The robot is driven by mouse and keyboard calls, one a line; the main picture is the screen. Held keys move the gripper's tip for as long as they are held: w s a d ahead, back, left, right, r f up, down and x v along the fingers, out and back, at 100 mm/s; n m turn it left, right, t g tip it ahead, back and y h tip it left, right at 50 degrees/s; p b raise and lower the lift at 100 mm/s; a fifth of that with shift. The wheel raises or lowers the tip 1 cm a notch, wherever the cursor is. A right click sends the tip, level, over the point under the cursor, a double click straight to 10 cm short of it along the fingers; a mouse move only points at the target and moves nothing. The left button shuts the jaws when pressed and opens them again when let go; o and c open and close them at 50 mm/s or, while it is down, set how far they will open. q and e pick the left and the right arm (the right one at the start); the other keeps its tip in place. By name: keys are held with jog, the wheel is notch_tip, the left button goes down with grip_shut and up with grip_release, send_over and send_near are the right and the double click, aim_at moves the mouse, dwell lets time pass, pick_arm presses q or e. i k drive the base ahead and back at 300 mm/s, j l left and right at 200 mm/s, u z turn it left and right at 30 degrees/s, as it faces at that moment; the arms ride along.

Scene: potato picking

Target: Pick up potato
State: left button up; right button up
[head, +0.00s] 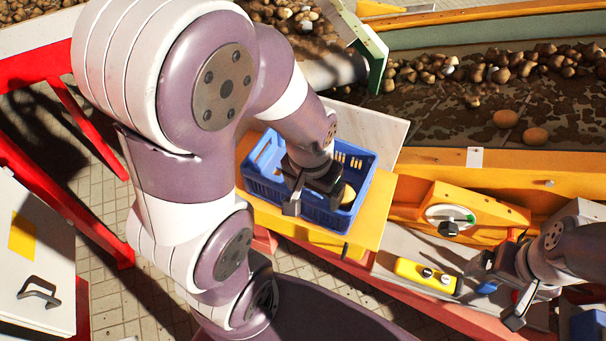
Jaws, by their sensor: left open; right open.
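Two potatoes lie apart on the dark conveyor belt at the right: one potato (506,118) and, a little nearer, a second potato (535,135). Another potato (347,194) shows in the blue crate (264,183), beside my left gripper (314,205). My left gripper is over and partly inside the crate, with its jaws open. I cannot tell whether it touches that potato. My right gripper (497,290) is open at the lower right, near the yellow control box, away from the potatoes. My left arm hides part of the crate.
The crate stands on a yellow shelf (376,215). A yellow control box (428,275) and a dial panel (450,215) are between the crate and my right gripper. The conveyor (430,120) carries soil and many small clods or stones at its back. A red frame (60,200) is at left.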

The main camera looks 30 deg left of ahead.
aim_at(505, 119)
jog(key=i+l+z, duration=0.4)
jog(key=i+l, duration=0.2)
jog(key=i+l+z, duration=0.4)
jog(key=i+l, duration=0.25)
jog(key=i, duration=0.05)
